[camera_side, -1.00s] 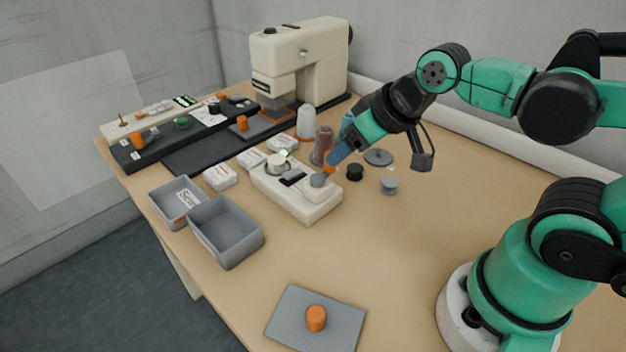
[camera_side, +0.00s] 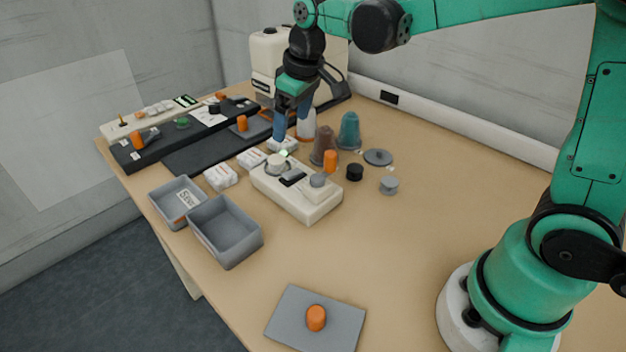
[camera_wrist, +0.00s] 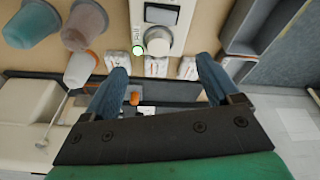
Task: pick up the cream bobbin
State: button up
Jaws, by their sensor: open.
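The cream bobbin (camera_side: 277,164) appears to be the pale round piece on the left end of the white winder (camera_side: 310,207), beside a small lit green lamp. It also shows as a pale disc in the wrist view (camera_wrist: 158,42), just beyond the gap between my fingers. My gripper (camera_side: 291,137) is open and empty, its blue fingers pointing down above and slightly behind the bobbin in the side view. In the wrist view both fingers of my gripper (camera_wrist: 164,75) are spread wide with nothing between them. The fingers do not appear to touch the bobbin.
Brown (camera_side: 323,148), teal (camera_side: 348,132) and white (camera_side: 307,123) cones stand close to my fingers. White packets (camera_side: 220,177) lie left of the winder. Two grey bins (camera_side: 253,246) stand at the front left. A sewing machine (camera_side: 266,56) is behind.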

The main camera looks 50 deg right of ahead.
jog(key=n+g, duration=0.1)
jog(key=g, duration=0.1)
send_over(276, 159)
jog(key=f, duration=0.4)
jog(key=shift+s+d, duration=0.2)
jog(key=shift+s, duration=0.2)
jog(key=shift+w+a+f, duration=0.1)
jog(key=shift+w+f, duration=0.1)
jog(key=shift+f, duration=1.25)
jog(key=shift+w+a+f, duration=0.1)
jog(key=shift+w+f, duration=0.05)
jog(key=shift+f, duration=1.25)
grip_shut()
